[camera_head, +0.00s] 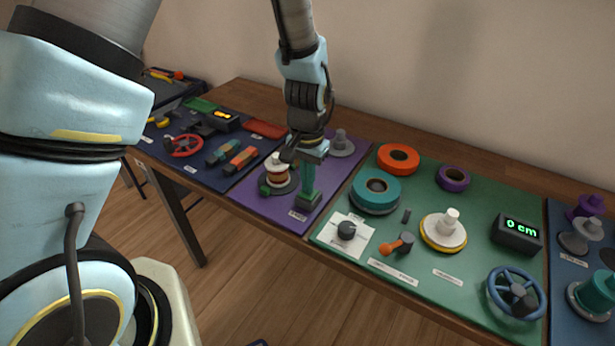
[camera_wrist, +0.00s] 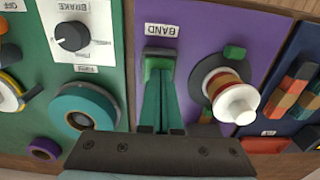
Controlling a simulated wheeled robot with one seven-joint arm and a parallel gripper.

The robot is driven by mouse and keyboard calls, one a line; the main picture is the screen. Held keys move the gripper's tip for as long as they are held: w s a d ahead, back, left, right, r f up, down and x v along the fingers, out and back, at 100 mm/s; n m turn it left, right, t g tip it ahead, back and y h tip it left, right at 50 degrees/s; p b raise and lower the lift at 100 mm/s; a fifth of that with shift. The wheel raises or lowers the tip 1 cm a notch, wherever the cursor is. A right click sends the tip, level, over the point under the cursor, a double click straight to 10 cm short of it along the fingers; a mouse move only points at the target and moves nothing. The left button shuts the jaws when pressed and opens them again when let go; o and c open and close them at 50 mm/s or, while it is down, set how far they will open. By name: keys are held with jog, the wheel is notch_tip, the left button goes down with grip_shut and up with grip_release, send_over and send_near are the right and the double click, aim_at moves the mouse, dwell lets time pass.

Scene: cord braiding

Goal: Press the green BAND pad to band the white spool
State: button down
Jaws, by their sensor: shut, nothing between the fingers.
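The green BAND pad (camera_head: 308,200) is a block near the front right edge of the purple board (camera_head: 262,203); it also shows in the wrist view (camera_wrist: 157,54), beside its BAND label. My gripper (camera_head: 309,188) points down with its green fingers together and empty. In the wrist view its fingertips (camera_wrist: 160,82) overlap the pad; I cannot tell whether they touch or press it. The white spool (camera_head: 277,172), wound with red and gold, stands on a dark round base left of the pad. It also shows in the wrist view (camera_wrist: 237,104), right of my fingers.
A small green block (camera_head: 264,188) sits beside the spool base. A grey post on a disc (camera_head: 341,144) stands behind. The green board (camera_head: 455,190) to the right holds a teal ring (camera_head: 376,188), a BRAKE knob (camera_head: 346,230) and a 0 cm display (camera_head: 517,233).

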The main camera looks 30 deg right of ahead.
notch_tip(320, 180, up, 5)
jog(key=p, duration=0.4)
jog(key=shift+f, duration=0.1)
jog(key=shift+r+b, duration=0.35)
jog(key=shift+b, duration=0.45)
notch_tip(320, 180, up, 8)
jog(key=b, duration=0.2)
jog(key=shift+r, duration=0.25)
jog(key=w+a+n, duration=0.1)
jog(key=a+n, duration=0.2)
jog(key=a, duration=0.8)
jog(key=w+a+r+n+t, duration=0.1)
jog(key=a+n, duration=0.3)
jog(key=a, duration=0.7)
jog(key=w+a+n, duration=0.3)
jog(key=a+n, duration=0.1)
jog(key=a, duration=0.7)
jog(key=shift+w+a+r+t, duration=0.15)
jog(key=shift+w+a+t, duration=0.05)
jog(key=shift+a+t, duration=0.1)
